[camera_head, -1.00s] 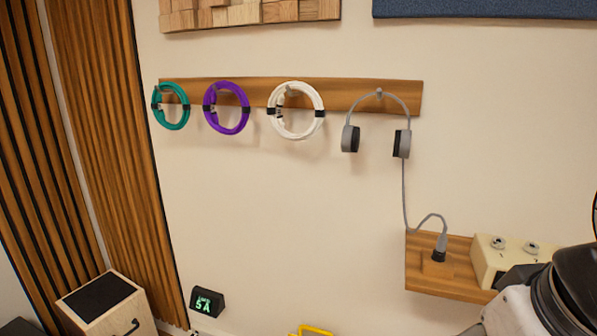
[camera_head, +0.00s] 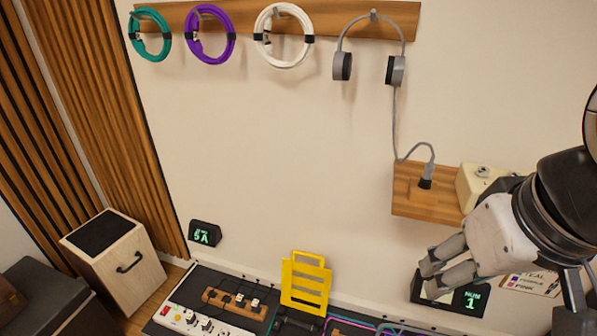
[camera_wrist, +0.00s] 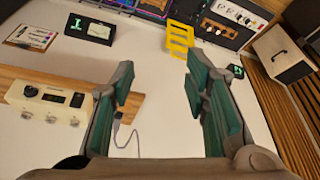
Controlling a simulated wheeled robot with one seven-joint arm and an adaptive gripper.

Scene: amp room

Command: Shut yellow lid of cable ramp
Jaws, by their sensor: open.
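The yellow lid (camera_head: 305,283) of the cable ramp stands up, raised against the wall at the bottom centre of the head view. It has slot-like cut-outs and also shows at the top of the wrist view (camera_wrist: 180,40). Dark ramp parts and coloured cables (camera_head: 350,326) show low beside it, cut off by the frame edge. My gripper (camera_head: 447,273) is at the right in the head view, right of the lid and apart from it. In the wrist view its two fingers (camera_wrist: 160,85) are spread with nothing between them.
A wooden shelf (camera_head: 424,200) with a cream box (camera_head: 479,184) juts from the wall near my arm. A power strip (camera_head: 190,320) and wooden socket block (camera_head: 234,302) lie left of the lid. A display (camera_head: 470,299) is behind my gripper. Headphones (camera_head: 394,71) hang above.

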